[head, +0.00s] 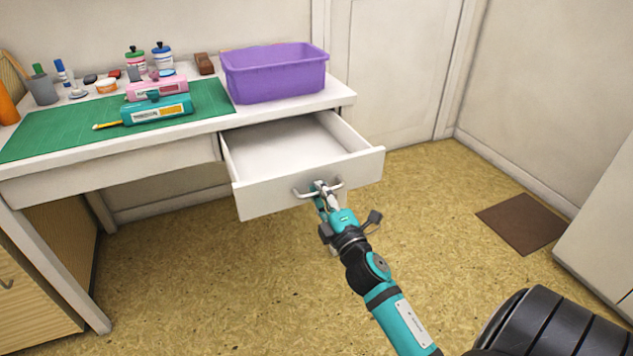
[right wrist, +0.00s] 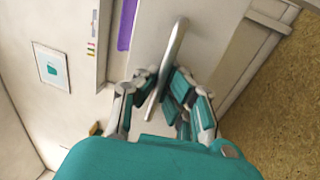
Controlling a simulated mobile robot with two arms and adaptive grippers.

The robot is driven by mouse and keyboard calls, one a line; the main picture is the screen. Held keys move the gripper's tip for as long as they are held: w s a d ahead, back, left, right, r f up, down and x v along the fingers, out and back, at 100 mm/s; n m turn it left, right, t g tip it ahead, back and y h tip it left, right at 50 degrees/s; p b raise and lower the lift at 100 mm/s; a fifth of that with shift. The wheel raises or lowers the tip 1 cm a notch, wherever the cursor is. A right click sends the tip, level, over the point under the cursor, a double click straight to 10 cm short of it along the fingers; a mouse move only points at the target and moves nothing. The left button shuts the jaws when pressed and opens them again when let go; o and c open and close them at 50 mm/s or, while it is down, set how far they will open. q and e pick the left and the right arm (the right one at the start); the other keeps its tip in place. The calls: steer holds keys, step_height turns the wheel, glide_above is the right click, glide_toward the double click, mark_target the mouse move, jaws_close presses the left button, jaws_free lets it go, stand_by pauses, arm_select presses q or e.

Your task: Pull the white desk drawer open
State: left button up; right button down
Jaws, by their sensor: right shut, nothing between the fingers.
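The white desk drawer (head: 262,197) stands well out from the desk, and its inside looks empty. Its light metal handle (head: 300,194) is on the middle of the drawer front. My right gripper (head: 322,188) is shut, with its fingertips at the handle. In the right wrist view the handle (right wrist: 173,55) runs slantwise by the fingers (right wrist: 160,88). Whether the fingers hook around the bar or only lie against it, I cannot tell. The fingers partly hide the bar's middle in the head view. My left gripper is not in view.
The desk carries a purple bin (head: 275,77), a green mat (head: 60,133), a teal inkpad box (head: 157,110) and a pink one (head: 157,89). Several small jars and stamps stand behind. Open floor lies right of the drawer, with a brown mat (head: 522,223) and a white cabinet (head: 600,240).

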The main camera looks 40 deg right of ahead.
stand_by(0.3)
steer(key=c, duration=1.7)
jaws_free()
steer(key=v, duration=1.2)
